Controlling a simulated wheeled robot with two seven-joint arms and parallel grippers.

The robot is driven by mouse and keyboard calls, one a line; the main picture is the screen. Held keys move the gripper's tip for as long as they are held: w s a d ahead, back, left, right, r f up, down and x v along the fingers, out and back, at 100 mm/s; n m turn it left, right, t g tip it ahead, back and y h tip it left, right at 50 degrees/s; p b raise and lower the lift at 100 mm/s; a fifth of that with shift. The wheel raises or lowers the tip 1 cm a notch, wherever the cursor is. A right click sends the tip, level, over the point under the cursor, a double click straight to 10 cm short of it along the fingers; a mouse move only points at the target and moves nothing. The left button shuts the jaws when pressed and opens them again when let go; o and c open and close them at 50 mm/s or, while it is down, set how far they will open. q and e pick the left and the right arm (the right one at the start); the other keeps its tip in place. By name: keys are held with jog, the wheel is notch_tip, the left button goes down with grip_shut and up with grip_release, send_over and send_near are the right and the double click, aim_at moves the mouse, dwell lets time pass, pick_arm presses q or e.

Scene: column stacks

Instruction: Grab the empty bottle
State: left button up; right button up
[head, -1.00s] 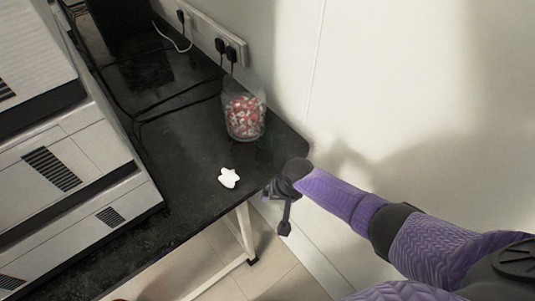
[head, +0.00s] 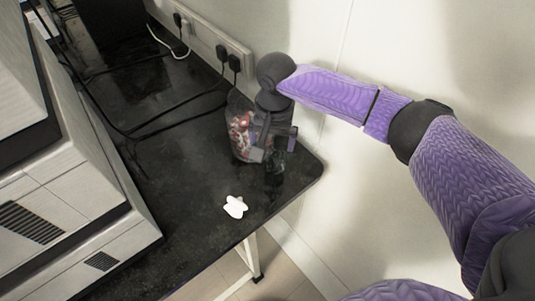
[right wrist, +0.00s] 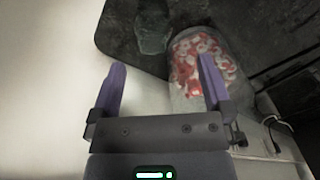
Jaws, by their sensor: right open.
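A dark greenish, see-through bottle (right wrist: 152,30) stands on the black table in the right wrist view, ahead of my right gripper (right wrist: 163,68). It lies beyond the fingertips and between their directions, apart from both. My right gripper is open and empty, its two purple fingers spread. In the head view the right gripper (head: 276,137) is over the right end of the table, beside the clear jar. There the bottle is hard to make out against the dark gripper and table. My left gripper is not in view.
A clear jar of red and white pieces (head: 240,135) stands close beside the right gripper; in the right wrist view the jar (right wrist: 198,65) is behind the right finger. A white object (head: 235,207) lies near the front edge. Large white machines (head: 75,190) fill the left. Cables and a wall are behind.

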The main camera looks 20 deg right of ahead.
aim_at(275, 163)
jog(key=shift+w+d+f+b, duration=0.15)
jog(key=shift+w+d+b, duration=0.1)
jog(key=shift+b, duration=0.1)
jog(key=f+b, duration=0.1)
jog(key=f, duration=0.2)
jog(key=f+b, duration=0.2)
jog(key=f, duration=0.1)
jog(key=f+b, duration=0.1)
jog(key=f, duration=0.1)
jog(key=shift+s+d+f, duration=0.15)
jog(key=shift+s+f, duration=0.1)
jog(key=shift+f, duration=0.15)
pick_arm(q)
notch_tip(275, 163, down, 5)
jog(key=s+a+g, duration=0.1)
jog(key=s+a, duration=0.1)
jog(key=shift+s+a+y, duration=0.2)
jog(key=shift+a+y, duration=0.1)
pick_arm(e)
jog(key=shift+r, duration=0.1)
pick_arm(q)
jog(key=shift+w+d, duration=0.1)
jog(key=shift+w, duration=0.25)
pick_arm(e)
jog(key=c, duration=1.2)
